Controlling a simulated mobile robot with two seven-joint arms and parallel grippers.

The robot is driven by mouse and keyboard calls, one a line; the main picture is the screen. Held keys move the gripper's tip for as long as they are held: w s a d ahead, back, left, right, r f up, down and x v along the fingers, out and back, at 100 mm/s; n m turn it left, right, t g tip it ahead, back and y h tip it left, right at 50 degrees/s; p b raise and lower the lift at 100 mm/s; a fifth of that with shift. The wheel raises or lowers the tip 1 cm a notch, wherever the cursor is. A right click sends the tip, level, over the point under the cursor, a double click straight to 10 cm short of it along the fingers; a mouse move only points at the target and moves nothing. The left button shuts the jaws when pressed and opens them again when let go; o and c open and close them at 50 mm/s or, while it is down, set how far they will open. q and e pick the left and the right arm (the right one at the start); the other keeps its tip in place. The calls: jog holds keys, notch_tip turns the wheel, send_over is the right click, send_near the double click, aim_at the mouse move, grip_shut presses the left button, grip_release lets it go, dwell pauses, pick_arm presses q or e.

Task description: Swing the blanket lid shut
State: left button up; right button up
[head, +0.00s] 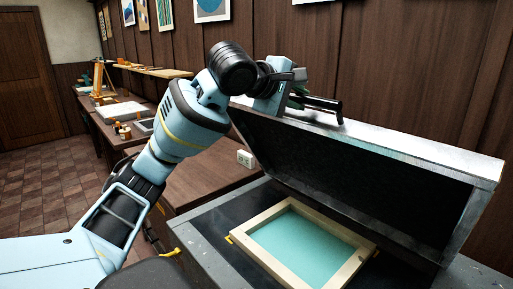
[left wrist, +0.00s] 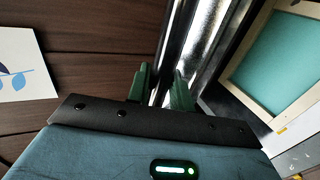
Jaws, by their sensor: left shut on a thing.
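The blanket lid (head: 360,160) is a large grey panel with a dark underside. It stands tilted part-way open over the grey base unit (head: 205,244), hinged side not clearly shown. My left gripper (head: 300,97) is at the lid's raised upper edge, shut on a dark bar there. In the left wrist view its green fingers (left wrist: 161,90) close on either side of this dark bar, beside the lid's bright edge (left wrist: 207,35). Exactly where the fingertips touch is partly hidden. My right gripper is not in view.
A wooden frame with a teal screen (head: 300,243) lies flat on the base under the lid. A small white box with a display (head: 245,159) is on the brown bench to the left. A wood-panelled wall (head: 400,70) rises close behind.

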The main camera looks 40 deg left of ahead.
pick_arm(q)
jog(key=s+f, duration=0.6)
jog(key=s, duration=0.2)
jog(key=shift+s+a+f, duration=0.15)
jog(key=shift+s+f, duration=0.2)
jog(key=shift+s, duration=0.05)
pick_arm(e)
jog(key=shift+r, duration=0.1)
